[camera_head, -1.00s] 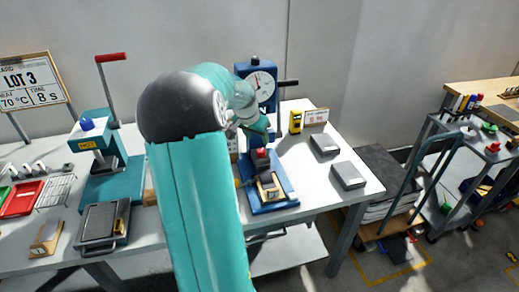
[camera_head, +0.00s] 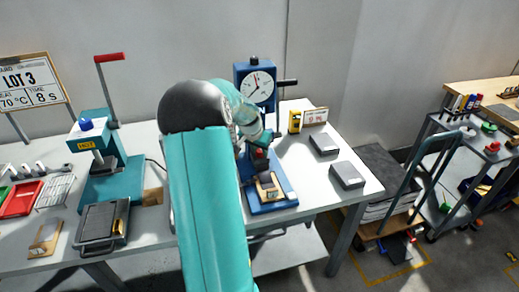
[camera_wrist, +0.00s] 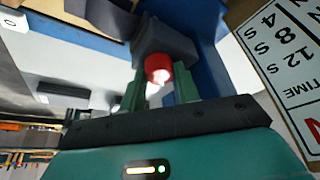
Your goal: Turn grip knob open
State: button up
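The red grip knob (camera_wrist: 158,69) sits on a dark grey block of the blue gauge tester. In the wrist view it lies between the tips of my gripper's two green fingers (camera_wrist: 160,88), one on each side. The fingers stand apart; whether either one touches the knob is hard to tell. In the head view the blue tester (camera_head: 271,205) stands on the table with its round white dial (camera_head: 260,87) above. The knob (camera_head: 260,154) shows there just below my gripper (camera_head: 263,142), whose fingers are mostly hidden by my arm.
A lever press (camera_head: 88,145) with a red-tipped handle stands on the left of the table. Two grey blocks (camera_head: 347,175) and a yellow device (camera_head: 295,122) stand right of the tester. A sign with printed times (camera_wrist: 285,60) is close on the right in the wrist view.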

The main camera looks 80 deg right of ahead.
jog(key=shift+c, duration=1.1)
jog(key=n, duration=0.1)
jog(key=n+t, duration=0.1)
jog(key=n, duration=0.2)
jog(key=shift+s+t, duration=0.25)
jog(key=shift+t, duration=0.05)
jog(key=n+t, duration=0.1)
jog(key=n, duration=0.4)
jog(key=shift+s+d+t, duration=0.1)
jog(key=shift+t, duration=0.3)
jog(key=n+t+y, duration=0.1)
jog(key=n, duration=0.3)
jog(key=shift+n, duration=0.3)
jog(key=shift+d+n+t+y, duration=0.1)
jog(key=shift+n+t+y, duration=0.3)
jog(key=shift+n, duration=0.7)
jog(key=shift+d+n+t+y, duration=0.1)
jog(key=shift+n+y, duration=0.5)
jog(key=shift+n, duration=0.5)
